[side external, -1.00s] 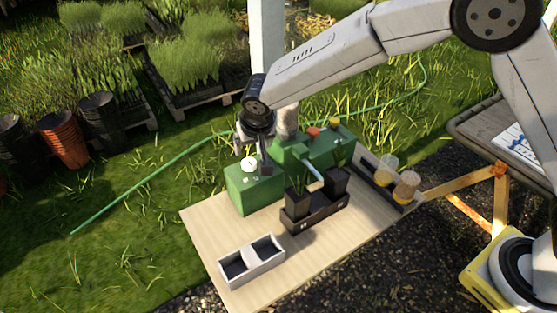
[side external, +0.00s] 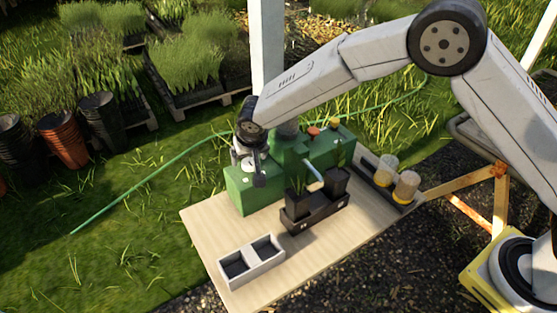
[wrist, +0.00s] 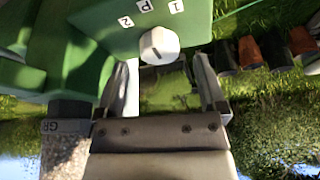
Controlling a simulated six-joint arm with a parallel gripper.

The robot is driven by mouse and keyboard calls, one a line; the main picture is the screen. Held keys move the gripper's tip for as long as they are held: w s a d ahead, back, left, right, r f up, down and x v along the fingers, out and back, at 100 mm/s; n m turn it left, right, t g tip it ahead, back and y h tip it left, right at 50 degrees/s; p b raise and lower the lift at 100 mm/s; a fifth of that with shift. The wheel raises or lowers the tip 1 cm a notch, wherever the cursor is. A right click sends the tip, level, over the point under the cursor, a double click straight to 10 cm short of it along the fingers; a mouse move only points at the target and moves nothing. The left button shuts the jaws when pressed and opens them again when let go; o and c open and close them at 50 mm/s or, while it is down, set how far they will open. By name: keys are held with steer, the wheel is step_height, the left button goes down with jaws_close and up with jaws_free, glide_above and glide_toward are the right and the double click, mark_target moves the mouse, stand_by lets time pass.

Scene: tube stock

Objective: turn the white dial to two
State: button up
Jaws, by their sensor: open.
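The white dial (wrist: 159,46) sits on the face of a green box (wrist: 105,22), with small white labels 2, P and 1 around it in the wrist view. A short dark mark shows on the dial; which label it points to I cannot tell. My gripper (wrist: 163,64) is open, with one finger on each side of the dial in the picture and a gap between them. Whether the fingers touch it is unclear. In the side view my gripper (side external: 249,168) is at the top of the green box (side external: 250,196), largely covering the dial.
A dark tray (side external: 314,213) with black pots stands right of the box, and a white two-cell tray (side external: 252,262) is in front. Green equipment (side external: 328,148) with orange and yellow knobs is behind. Cups (side external: 405,186) stand at the right.

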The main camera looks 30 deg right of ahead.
steer(key=shift+x, duration=1.05)
jaws_close()
steer(key=shift+n, duration=0.8)
steer(key=shift+d+n+y, duration=0.1)
steer(key=shift+n+y, duration=0.7)
steer(key=shift+n, duration=0.6)
steer(key=shift+n+g+y, duration=0.3)
steer(key=shift+n+y, duration=0.4)
steer(key=shift+n, duration=1.6)
